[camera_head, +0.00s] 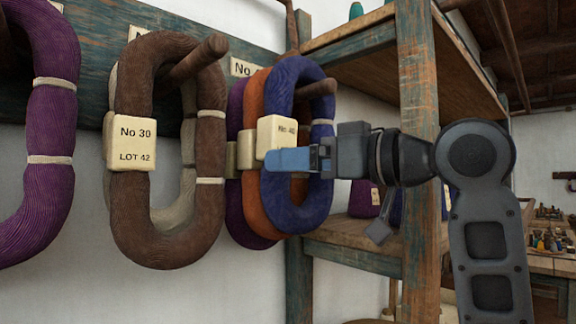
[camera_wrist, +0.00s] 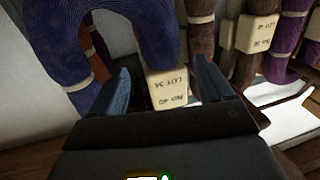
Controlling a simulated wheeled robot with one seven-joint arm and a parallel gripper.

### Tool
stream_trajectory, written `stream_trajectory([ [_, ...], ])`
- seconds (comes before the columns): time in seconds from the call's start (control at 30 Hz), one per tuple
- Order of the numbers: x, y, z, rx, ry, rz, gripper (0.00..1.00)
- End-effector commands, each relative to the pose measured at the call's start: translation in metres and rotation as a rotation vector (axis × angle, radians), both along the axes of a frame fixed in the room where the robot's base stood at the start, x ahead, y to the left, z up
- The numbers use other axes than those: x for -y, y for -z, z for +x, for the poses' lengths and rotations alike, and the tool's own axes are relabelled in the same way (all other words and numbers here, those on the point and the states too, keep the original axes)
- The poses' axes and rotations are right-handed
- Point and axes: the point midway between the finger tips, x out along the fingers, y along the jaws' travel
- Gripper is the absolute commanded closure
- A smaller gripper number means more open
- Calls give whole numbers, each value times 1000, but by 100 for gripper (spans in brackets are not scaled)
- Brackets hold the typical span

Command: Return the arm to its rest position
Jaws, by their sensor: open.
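My gripper (camera_head: 287,160) is raised in front of the blue yarn hank (camera_head: 283,85), its blue fingers pointing left across the hank just below its cream tag (camera_head: 277,135). In the wrist view my gripper (camera_wrist: 163,88) has its two fingers apart. The blue hank (camera_wrist: 50,50) shows upside down beyond the left finger. Its tag (camera_wrist: 168,88), reading No 40, LOT 34, appears between or just beyond the fingers. I cannot tell whether the fingers touch the hank or tag. The hank hangs on a wooden peg (camera_head: 318,87).
Orange (camera_head: 252,90) and purple hanks hang close behind the blue one. A brown hank (camera_head: 134,220) tagged No 30 and another purple hank (camera_head: 50,120) hang to the left. A wooden shelf post (camera_head: 418,60) stands close behind my arm. A cluttered bench (camera_head: 545,255) is at far right.

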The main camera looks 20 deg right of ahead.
Motion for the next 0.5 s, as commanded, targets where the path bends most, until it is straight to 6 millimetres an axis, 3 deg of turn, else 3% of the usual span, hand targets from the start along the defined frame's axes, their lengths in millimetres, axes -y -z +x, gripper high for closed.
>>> stream_trajectory([
  [0.2,18,1,-30,1,2,0,20],
  [0.5,24,1,-44,-2,-2,0,20],
])
